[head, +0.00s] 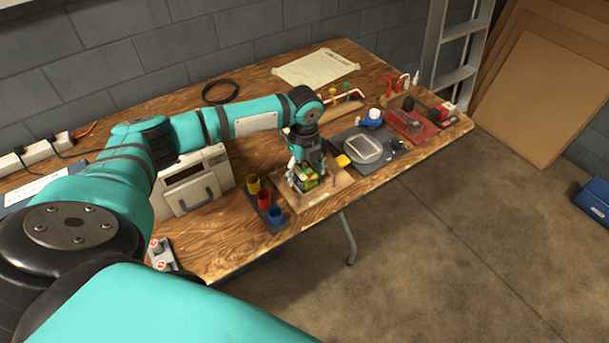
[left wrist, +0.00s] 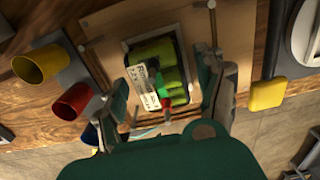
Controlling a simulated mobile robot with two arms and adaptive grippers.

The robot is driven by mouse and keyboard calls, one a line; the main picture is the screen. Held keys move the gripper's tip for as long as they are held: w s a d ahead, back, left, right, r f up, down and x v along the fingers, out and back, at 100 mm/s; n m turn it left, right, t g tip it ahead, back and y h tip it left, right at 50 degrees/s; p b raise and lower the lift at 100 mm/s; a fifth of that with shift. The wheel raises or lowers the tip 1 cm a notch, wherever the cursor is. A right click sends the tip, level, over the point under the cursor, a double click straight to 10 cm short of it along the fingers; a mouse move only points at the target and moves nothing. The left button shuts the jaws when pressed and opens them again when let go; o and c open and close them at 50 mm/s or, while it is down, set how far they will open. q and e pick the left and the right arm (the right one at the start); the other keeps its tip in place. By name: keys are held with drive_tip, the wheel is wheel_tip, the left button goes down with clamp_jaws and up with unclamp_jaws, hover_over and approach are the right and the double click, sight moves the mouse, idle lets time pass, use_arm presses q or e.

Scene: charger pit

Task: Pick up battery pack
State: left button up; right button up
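The battery pack (left wrist: 160,68) is a bundle of green cells with a white printed label and a small red connector. In the head view the pack (head: 308,183) shows partly under my left gripper (head: 304,174). In the left wrist view my left gripper (left wrist: 165,88) points down over the pack, its fingers apart on either side. The left finger is close to the label; a gap shows between the pack and the right finger. I cannot tell whether a finger touches. My right gripper is out of view.
Yellow, red (head: 264,199) and blue cups stand left of the board. A yellow block (head: 342,160) and a grey scale-like tray (head: 362,149) are to its right. A beige case (head: 194,181) stands further left. The table's front edge is close to the board.

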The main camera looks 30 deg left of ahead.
use_arm(q)
clamp_jaws()
drive_tip(key=shift+w+r, duration=0.1)
